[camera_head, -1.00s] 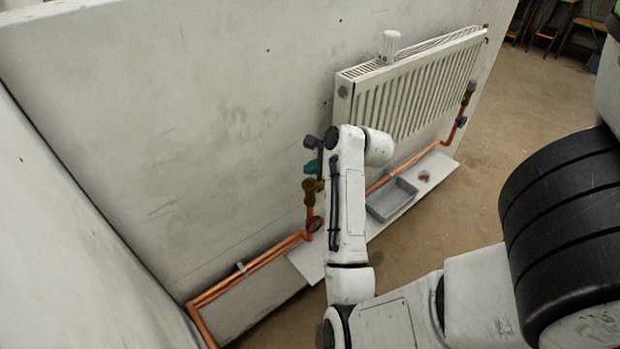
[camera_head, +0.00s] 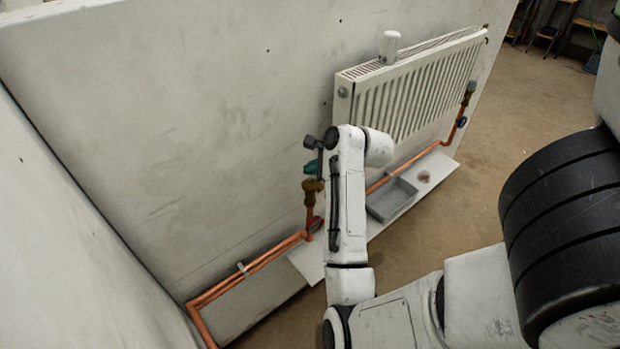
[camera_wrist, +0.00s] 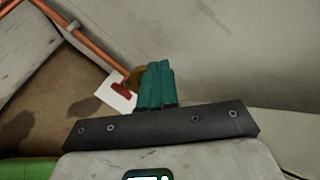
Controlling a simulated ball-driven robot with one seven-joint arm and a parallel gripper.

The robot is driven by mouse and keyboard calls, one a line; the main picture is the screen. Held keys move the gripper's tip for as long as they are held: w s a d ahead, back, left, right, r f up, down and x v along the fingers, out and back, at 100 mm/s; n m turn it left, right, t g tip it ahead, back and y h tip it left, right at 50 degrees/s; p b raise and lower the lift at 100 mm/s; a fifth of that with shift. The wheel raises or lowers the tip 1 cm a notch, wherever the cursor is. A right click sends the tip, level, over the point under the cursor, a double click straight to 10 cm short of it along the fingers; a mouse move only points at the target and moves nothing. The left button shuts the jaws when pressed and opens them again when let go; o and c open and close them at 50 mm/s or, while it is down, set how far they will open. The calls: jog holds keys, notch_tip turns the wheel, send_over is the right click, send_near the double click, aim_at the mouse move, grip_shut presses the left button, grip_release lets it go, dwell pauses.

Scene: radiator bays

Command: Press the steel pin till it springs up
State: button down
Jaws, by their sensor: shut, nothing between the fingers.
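The steel pin cannot be made out in either view. A brass valve body (camera_head: 313,191) stands on the copper pipe at the left end of the radiator. My gripper (camera_head: 310,167), with teal fingers, is just above this brass valve, partly behind my arm. In the wrist view my gripper (camera_wrist: 154,66) has its fingers side by side, shut with nothing between them. The brass valve (camera_wrist: 136,75) shows only partly behind the fingertips, so the spot under them is hidden. I cannot tell whether they touch it.
A white radiator (camera_head: 405,95) hangs on the wall, with a white valve head (camera_head: 389,46) on top. A red handle (camera_head: 314,224) sits low on the copper pipe (camera_head: 250,268). A grey tray (camera_head: 391,199) rests on the white board below. The wall is close behind my gripper.

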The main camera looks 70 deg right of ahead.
jog(key=shift+f, duration=0.1)
dwell(0.4)
jog(key=shift+f, duration=0.3)
jog(key=shift+f+b, duration=0.4)
jog(key=shift+b, duration=0.1)
dwell(0.4)
jog(key=shift+r, duration=0.15)
dwell(0.3)
jog(key=shift+r+p, duration=0.65)
jog(key=shift+p, duration=0.15)
jog(key=shift+r, duration=0.1)
notch_tip(320, 180, up, 5)
jog(key=p, duration=0.4)
jog(key=shift+p, duration=0.4)
